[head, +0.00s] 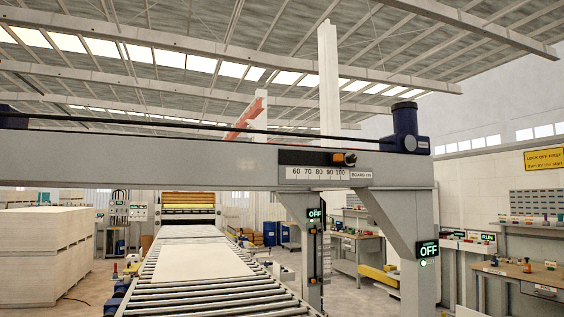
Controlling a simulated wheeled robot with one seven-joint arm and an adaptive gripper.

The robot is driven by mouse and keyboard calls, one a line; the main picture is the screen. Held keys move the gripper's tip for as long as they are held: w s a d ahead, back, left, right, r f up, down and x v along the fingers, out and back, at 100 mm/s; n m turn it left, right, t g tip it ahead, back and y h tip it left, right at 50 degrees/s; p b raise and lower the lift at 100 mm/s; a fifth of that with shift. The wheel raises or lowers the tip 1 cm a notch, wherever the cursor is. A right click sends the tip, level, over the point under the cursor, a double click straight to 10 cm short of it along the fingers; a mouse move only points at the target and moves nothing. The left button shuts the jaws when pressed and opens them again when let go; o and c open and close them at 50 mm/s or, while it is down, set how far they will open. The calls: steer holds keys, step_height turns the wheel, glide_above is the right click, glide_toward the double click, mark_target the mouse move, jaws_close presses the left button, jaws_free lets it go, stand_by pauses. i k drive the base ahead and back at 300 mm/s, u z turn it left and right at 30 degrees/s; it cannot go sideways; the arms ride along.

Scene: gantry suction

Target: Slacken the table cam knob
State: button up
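No knob in the head view carries a readable label naming it the table cam knob. A black knob with an orange part (345,158) sits on the gantry beam (150,165), just above a white number scale (318,173). Small orange parts also show on a dark vertical strip (318,258) on the gantry's rear leg; they are too small to tell apart. A roller table (215,295) runs under the beam, with a pale flat board (205,262) lying on it. My gripper is not in view.
The gantry's near leg (403,235) bears a lit OFF display (429,250). Workbenches with small items stand on the right, including a near bench (525,276). Tall board stacks (45,250) stand on the left. Some floor shows between the stacks and the roller table.

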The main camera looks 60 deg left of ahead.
mark_target(351, 159)
steer(key=u, duration=1.6)
